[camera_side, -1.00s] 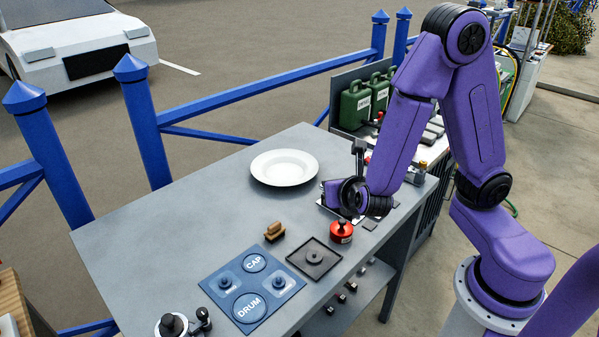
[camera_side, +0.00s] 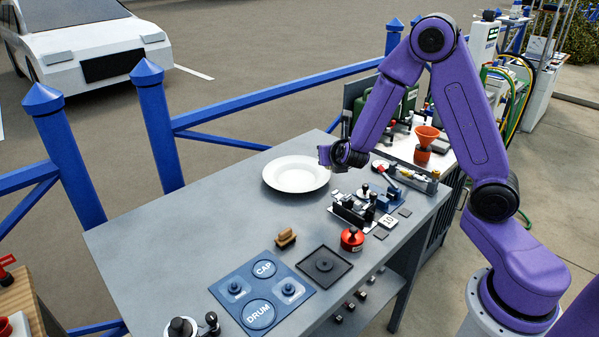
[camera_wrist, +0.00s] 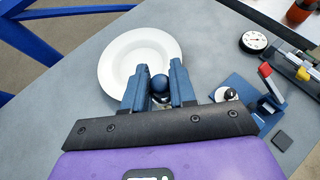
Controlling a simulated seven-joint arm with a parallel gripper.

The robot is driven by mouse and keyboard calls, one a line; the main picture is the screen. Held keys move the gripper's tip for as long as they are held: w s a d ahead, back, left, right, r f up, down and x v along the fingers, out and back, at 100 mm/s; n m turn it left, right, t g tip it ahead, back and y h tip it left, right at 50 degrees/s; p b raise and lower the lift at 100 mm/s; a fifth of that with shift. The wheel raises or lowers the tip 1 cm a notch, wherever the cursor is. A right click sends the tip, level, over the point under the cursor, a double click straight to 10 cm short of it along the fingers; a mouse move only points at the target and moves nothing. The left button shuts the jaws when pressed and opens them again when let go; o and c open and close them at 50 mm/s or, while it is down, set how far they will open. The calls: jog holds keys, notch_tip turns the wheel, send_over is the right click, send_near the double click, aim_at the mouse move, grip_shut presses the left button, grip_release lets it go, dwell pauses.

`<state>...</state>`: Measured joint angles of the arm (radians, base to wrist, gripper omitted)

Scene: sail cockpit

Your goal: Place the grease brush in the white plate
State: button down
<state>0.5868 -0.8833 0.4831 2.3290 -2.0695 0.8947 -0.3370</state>
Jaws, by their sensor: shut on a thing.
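The white plate (camera_side: 290,177) lies flat on the grey workbench; it also shows in the wrist view (camera_wrist: 115,68). My gripper (camera_side: 325,155) is by the plate's right rim in the side view. In the wrist view its blue fingers (camera_wrist: 159,88) overlap the plate's near rim. They are shut on a dark blue, round-ended thing (camera_wrist: 159,84); its lower part is mostly hidden. I cannot tell whether this is the grease brush. A small brown wooden block-like thing (camera_side: 286,238) lies on the bench in front of the plate.
A blue CAP/DRUM panel (camera_side: 262,292), a dark square tray (camera_side: 324,265) and a red round can (camera_side: 352,239) are at the bench front. Fixtures (camera_side: 365,206) and an orange funnel (camera_side: 427,138) stand right. A dial gauge (camera_wrist: 254,41) shows. Bench left of the plate is clear.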

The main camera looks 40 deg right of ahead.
jog(key=w+f, duration=0.3)
jog(key=w, duration=0.1)
jog(key=w+d+f, duration=0.1)
jog(key=w+f, duration=0.2)
jog(key=w, duration=0.1)
jog(key=w+d+f, duration=0.1)
jog(key=w+f, duration=0.2)
jog(key=w, duration=0.1)
jog(key=shift+w+d, duration=0.1)
jog(key=shift+w+f, duration=0.2)
jog(key=shift+f, duration=1.5)
jog(key=shift+f, duration=0.15)
jog(key=c, duration=0.9)
grip_release()
